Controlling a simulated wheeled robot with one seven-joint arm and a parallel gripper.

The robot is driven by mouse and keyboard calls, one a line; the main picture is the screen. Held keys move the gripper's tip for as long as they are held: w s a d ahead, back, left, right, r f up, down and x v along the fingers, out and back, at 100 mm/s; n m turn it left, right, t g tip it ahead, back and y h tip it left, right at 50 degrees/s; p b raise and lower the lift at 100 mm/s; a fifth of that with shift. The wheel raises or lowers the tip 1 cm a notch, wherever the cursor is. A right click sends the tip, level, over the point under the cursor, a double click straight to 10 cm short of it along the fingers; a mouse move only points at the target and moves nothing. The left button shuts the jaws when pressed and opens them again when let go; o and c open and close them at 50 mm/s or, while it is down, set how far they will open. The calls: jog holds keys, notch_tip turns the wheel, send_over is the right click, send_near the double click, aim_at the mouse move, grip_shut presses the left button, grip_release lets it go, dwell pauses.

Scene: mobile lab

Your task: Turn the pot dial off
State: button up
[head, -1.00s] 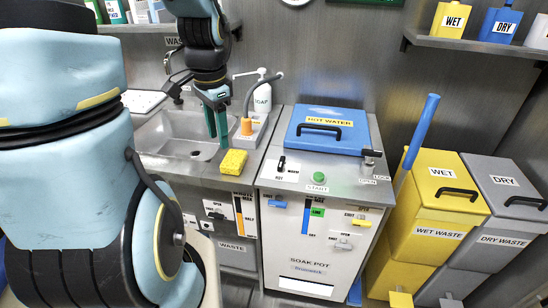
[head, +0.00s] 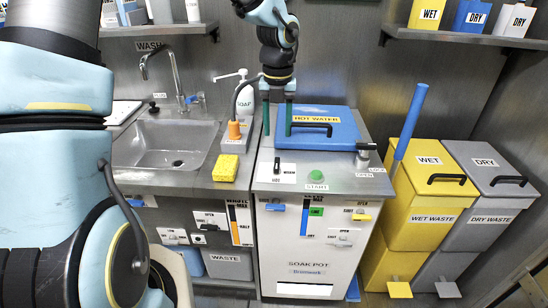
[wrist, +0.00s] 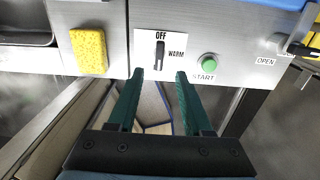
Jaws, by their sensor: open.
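The pot dial (head: 277,167) is a small black lever knob on a white label on the metal top of the soak pot. In the wrist view the dial (wrist: 160,57) stands lengthwise, in line with the word OFF above it, with WARM to its right. I cannot tell which end is its pointer. My gripper (head: 277,122) hangs above the soak pot, its dark green fingers pointing down. In the wrist view my gripper (wrist: 159,75) is open and empty, with the dial seen between and just beyond the fingertips.
A green START button (head: 316,176) is right of the dial. The blue HOT WATER lid (head: 335,117) is behind it. A yellow sponge (head: 226,167) and soap dispenser (head: 247,98) are left, beside the sink (head: 165,145). Waste bins (head: 425,215) stand right.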

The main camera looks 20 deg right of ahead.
aim_at(277, 161)
notch_tip(277, 161, down, 10)
jog(key=shift+r, duration=0.1)
jog(key=shift+c, duration=0.3)
grip_shut()
dwell(0.3)
